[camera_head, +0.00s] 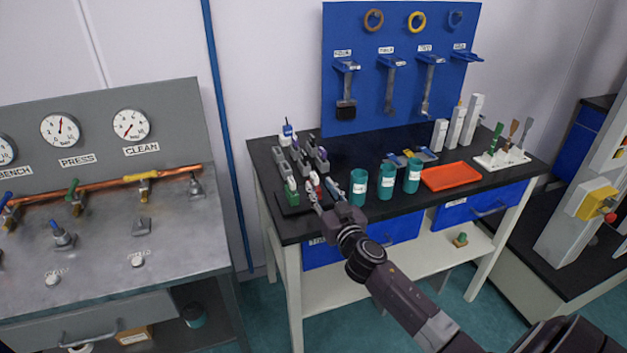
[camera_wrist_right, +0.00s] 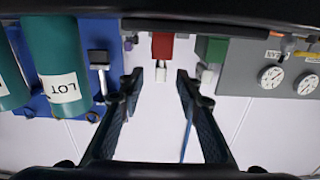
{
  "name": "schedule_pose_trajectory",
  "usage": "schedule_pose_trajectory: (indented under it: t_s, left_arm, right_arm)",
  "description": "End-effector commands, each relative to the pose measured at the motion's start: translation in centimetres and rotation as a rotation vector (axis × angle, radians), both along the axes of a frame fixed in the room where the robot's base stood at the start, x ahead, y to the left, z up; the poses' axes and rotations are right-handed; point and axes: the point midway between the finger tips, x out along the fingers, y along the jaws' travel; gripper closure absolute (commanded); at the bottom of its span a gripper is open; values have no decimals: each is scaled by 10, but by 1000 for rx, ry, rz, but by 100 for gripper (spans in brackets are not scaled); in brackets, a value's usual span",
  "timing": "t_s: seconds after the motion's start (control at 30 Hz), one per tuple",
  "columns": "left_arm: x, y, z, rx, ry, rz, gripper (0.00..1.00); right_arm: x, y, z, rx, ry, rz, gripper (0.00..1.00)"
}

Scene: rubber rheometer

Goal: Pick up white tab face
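My right gripper (camera_head: 327,195) reaches over the front left part of the dark workbench, beside a black rack of small coloured holders. In the right wrist view the gripper (camera_wrist_right: 158,80) is open and nothing shows between its fingers as held. A red block with a small white tab (camera_wrist_right: 161,73) shows beyond the fingertips, roughly centred between them. A green block (camera_wrist_right: 212,50) with a white end is just right of it. In the head view the green piece (camera_head: 292,190) and a red-and-white piece (camera_head: 315,179) stand close to the gripper. My left gripper is out of view.
Several teal bottles (camera_head: 358,188) stand right of my right gripper; one (camera_wrist_right: 58,62) is left of it in the wrist view. An orange tray (camera_head: 451,176) lies further right. Grey holders (camera_head: 301,160) stand behind. A blue tool board (camera_head: 385,110) rises at the back.

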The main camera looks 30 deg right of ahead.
Motion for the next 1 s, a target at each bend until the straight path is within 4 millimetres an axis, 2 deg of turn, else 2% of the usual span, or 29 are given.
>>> schedule_pose_trajectory:
  t_s: [0.03, 0.1, 0.23, 0.47, 0.6, 0.73, 0.77, 1.0]
  left_arm:
    - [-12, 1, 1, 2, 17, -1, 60]
    - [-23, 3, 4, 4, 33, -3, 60]
    - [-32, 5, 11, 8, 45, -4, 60]
    - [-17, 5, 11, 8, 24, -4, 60]
    - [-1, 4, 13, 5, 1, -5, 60]
    - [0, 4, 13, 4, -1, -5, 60]
    - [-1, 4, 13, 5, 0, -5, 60]
    - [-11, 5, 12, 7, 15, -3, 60]
  right_arm:
    - [4, -1, 3, -1, -1, 0, 68]
    - [11, -3, 6, -3, 0, 0, 68]
    - [29, -7, 13, -2, -1, -1, 68]
    - [50, -11, 10, -1, 0, 0, 68]
    - [52, -11, 9, -1, 1, 1, 68]
    - [52, -11, 9, -1, 1, 1, 68]
    - [52, -11, 9, -1, 1, 1, 69]
    - [52, -11, 9, -1, 1, 0, 96]
